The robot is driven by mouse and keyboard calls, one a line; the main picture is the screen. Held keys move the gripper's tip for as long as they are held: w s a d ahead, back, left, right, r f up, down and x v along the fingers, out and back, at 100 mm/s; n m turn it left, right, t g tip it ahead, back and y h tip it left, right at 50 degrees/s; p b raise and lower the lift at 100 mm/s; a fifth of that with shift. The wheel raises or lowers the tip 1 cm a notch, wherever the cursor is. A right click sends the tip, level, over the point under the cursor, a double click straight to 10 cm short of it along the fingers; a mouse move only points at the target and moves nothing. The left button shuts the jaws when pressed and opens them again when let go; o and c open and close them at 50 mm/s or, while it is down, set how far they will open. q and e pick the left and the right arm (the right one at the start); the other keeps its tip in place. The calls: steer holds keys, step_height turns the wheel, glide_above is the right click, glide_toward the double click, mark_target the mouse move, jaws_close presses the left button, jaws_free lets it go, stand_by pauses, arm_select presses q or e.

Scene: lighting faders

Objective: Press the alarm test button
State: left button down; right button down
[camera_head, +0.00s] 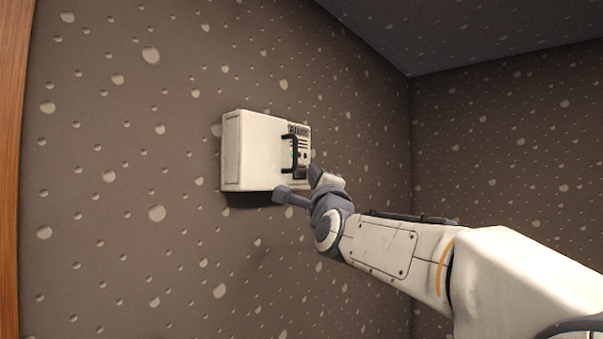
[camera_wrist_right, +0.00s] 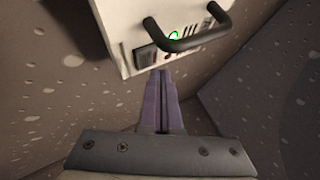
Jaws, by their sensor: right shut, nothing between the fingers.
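A white box (camera_head: 255,150) is mounted on the wall, left of centre in the head view. Its front carries a black bar handle (camera_wrist_right: 185,42), a green light (camera_wrist_right: 173,36), dark slots and a dark square part (camera_wrist_right: 145,56) near one edge. Small dark round controls sit beside the light; I cannot tell which is the alarm test button. My right gripper (camera_head: 314,172) is at the lower right of the box front. In the wrist view its closed, empty fingers (camera_wrist_right: 161,76) point at the panel edge by the square part. I cannot tell whether they touch. My left gripper is out of view.
The handle stands out from the panel, close to the controls. The brown pitted wall (camera_head: 130,250) is bare around the box. Another wall (camera_head: 500,170) meets it in a corner at the right. A wooden edge (camera_head: 10,170) runs down the far left.

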steer(key=shift+a, duration=0.1)
steer(key=shift+w+a, duration=0.25)
steer(key=shift+w+a, duration=0.2)
steer(key=shift+a, duration=0.05)
stand_by(0.6)
stand_by(0.4)
steer(key=shift+s+d+b, duration=0.45)
steer(key=shift+d+b, duration=0.1)
steer(key=shift+b, duration=0.15)
steer(key=shift+s+d+b, duration=0.75)
steer(key=shift+d+b, duration=0.3)
steer(key=shift+b, duration=0.15)
steer(key=shift+s+d+b, duration=0.7)
steer(key=shift+d+b, duration=0.3)
steer(key=shift+b, duration=0.15)
